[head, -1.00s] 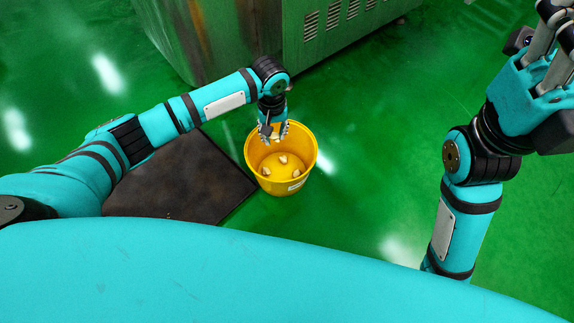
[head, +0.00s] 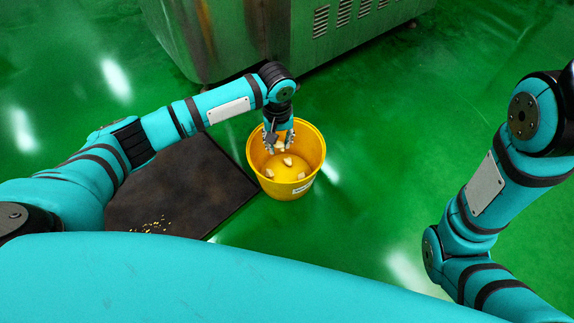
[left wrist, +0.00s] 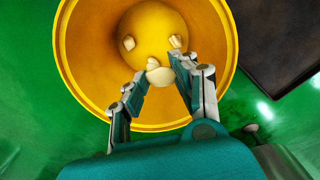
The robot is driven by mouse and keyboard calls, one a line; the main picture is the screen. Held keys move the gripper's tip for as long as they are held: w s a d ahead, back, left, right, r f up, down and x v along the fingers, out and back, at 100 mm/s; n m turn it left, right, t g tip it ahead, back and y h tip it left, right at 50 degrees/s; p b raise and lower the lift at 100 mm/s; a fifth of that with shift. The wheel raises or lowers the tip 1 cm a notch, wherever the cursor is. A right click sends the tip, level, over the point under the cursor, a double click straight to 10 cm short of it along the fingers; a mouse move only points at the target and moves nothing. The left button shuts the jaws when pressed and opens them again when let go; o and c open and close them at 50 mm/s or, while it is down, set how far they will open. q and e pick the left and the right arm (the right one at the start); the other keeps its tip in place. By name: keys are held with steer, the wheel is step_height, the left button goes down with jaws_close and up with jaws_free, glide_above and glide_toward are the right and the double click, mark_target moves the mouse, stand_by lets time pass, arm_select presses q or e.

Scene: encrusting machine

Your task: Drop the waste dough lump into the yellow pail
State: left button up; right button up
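The yellow pail (head: 262,172) stands upright on the green floor. It also fills much of the left wrist view (left wrist: 78,62). Several pale dough pieces lie on its bottom, such as one piece (left wrist: 128,42) in the left wrist view. My left gripper (head: 280,147) points down at the pail's mouth, near its far side. In the left wrist view its fingertips (left wrist: 160,70) close on both sides of a larger pale dough lump (left wrist: 160,76), held over the pail. My right gripper is out of the head view; only its arm shows at the right.
A dark mat or plate (head: 180,185) with yellowish crumbs (head: 152,227) lies left of the pail. A metal machine (head: 240,40) with vents stands behind it. The green floor right of the pail is clear.

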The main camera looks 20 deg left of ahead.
arm_select(q)
steer(key=o, duration=0.5)
steer(key=shift+c, duration=0.2)
step_height(320, 180, up, 12)
stand_by(0.5)
